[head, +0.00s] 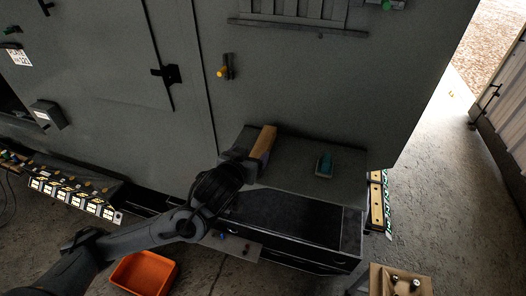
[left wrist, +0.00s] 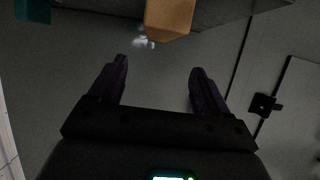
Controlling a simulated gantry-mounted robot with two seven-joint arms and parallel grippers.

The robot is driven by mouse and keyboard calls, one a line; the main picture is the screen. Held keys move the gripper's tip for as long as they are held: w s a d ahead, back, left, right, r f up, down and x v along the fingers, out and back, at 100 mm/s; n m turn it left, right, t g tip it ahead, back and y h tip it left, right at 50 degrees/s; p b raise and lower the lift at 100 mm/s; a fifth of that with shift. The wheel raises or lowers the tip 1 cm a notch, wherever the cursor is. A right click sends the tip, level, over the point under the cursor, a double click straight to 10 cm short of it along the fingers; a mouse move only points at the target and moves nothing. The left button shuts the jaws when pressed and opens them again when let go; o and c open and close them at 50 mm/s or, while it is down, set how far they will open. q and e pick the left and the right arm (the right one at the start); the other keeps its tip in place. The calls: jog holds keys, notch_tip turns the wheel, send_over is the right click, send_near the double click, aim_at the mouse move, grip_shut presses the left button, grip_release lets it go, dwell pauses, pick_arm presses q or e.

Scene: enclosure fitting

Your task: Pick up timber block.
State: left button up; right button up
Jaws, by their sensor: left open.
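The timber block (head: 264,142) is a light orange-brown bar lying on the grey ledge at the front of the large grey enclosure. In the left wrist view the timber block (left wrist: 168,17) shows at the top edge, ahead of the fingertips and partly cut off by the frame. My left gripper (head: 238,158) is just left of and nearer than the block in the head view. In the left wrist view my left gripper (left wrist: 157,72) is open, with nothing between its two dark fingers. My right gripper is not in view.
A teal object (head: 325,164) sits on the ledge to the right of the block. The enclosure wall (head: 290,85) rises behind, with a yellow-tipped handle (head: 224,70). An orange bin (head: 144,274) is on the floor at lower left. A wooden box (head: 392,282) stands lower right.

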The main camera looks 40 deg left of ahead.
aim_at(262, 144)
pick_arm(q)
jog(key=x, duration=0.3)
jog(key=shift+w+a+f+p, duration=0.1)
jog(key=shift+w+a+p, duration=0.05)
jog(key=shift+w+p, duration=0.15)
jog(key=shift+f+p+x, duration=0.2)
jog(key=shift+x, duration=1.2)
jog(key=shift+f+p+x, duration=0.15)
jog(key=shift+p+x, duration=0.05)
jog(key=shift+x, duration=1.2)
jog(key=shift+s+d, duration=0.15)
jog(key=shift+d, duration=0.05)
jog(key=c, duration=1.2)
jog(key=shift+r, duration=0.1)
